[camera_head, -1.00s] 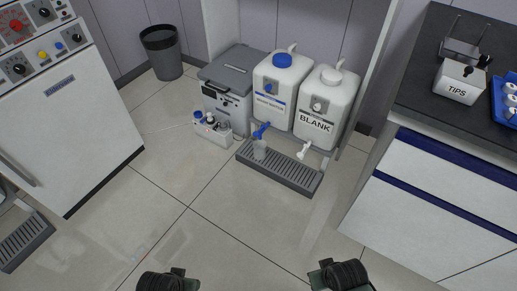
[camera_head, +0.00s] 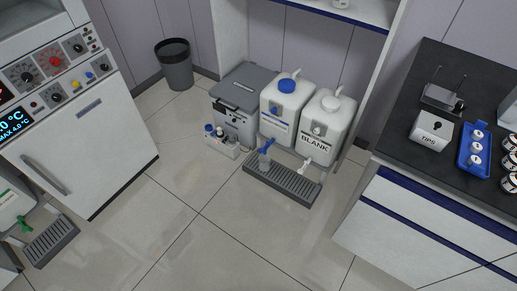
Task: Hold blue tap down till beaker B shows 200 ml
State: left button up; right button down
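The blue tap (camera_head: 266,146) is on the front of the white jug with the blue cap (camera_head: 281,106), low against the back wall. A small clear beaker (camera_head: 264,161) stands under the blue tap on the grey drip tray (camera_head: 284,184). Its label and level are too small to read, so I cannot tell whether it is beaker B. Beside that jug is a second white jug marked BLANK (camera_head: 319,125) with a white tap (camera_head: 305,165). Neither of my grippers is in view.
A grey box (camera_head: 240,98) and a small bottle caddy (camera_head: 222,147) stand left of the jugs. A dark bin (camera_head: 175,66) is behind. A white cabinet (camera_head: 85,150) is at left, a black-topped counter (camera_head: 410,160) at right. The floor in front is clear.

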aim_at(261, 150)
jog(key=i+j+z, duration=0.1)
jog(key=j, duration=0.25)
jog(key=i+j+z, duration=0.1)
jog(key=i+j, duration=0.2)
jog(key=i+j+z, duration=0.1)
jog(key=j, duration=0.35)
jog(key=i+j+z, duration=0.1)
jog(key=i+j, duration=0.35)
jog(key=j, duration=0.4)
jog(key=i+j+z, duration=0.15)
jog(key=j, duration=0.25)
jog(key=i+j+z, duration=0.1)
jog(key=j, duration=0.3)
jog(key=i+j+z, duration=0.1)
jog(key=j, duration=0.35)
jog(key=i, duration=0.1)
